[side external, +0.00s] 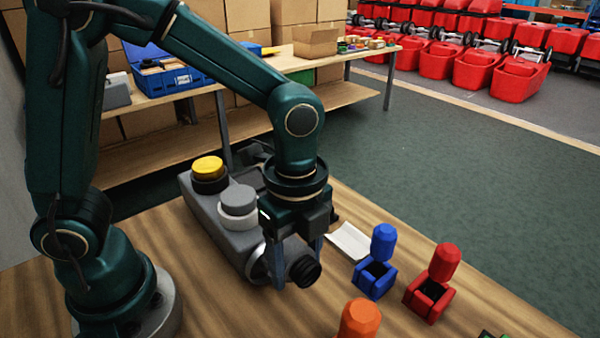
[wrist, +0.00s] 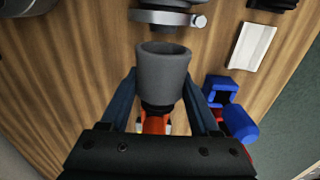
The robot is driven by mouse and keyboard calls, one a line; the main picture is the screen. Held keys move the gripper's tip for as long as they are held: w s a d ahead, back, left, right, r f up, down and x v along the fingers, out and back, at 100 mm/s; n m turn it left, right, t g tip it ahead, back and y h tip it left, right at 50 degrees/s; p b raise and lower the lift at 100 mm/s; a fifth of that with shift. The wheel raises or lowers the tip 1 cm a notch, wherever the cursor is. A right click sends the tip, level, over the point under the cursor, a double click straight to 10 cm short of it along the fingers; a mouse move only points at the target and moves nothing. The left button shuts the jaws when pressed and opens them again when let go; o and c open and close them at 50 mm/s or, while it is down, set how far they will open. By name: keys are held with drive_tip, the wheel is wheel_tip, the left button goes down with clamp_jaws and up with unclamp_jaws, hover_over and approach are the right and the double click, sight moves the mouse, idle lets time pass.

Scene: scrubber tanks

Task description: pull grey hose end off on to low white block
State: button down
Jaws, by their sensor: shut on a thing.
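My gripper (side external: 297,262) is shut on the grey hose end (wrist: 165,72), a short dark grey cuff with its open mouth showing in the wrist view. The fingers press on it from both sides. The cuff's mouth faces the port with the metal clamp (wrist: 170,18) on the grey tank (side external: 222,232), and a small gap appears between them. In the side view the hose end (side external: 306,271) shows as a dark cylinder below my fingers. The low white block (side external: 348,242) lies flat on the table to the right of my gripper, with nothing on it; it also shows in the wrist view (wrist: 253,46).
A blue holder with a blue capped part (side external: 383,240) stands close beside the white block. A red one (side external: 445,262) stands to its right. An orange knob (side external: 359,318) is at the front. The tank bears a yellow cap (side external: 208,167) and a grey cap (side external: 238,199).

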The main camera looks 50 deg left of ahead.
drive_tip(key=shift+r, duration=0.15)
wheel_tip(320, 180, up, 5)
drive_tip(key=shift+w+r, duration=0.1)
hover_over(352, 244)
drive_tip(key=s+d, duration=0.1)
drive_tip(key=s, duration=0.2)
drive_tip(key=shift+w+a, duration=0.5)
drive_tip(key=shift+w, duration=1.05)
drive_tip(key=shift+f, duration=6)
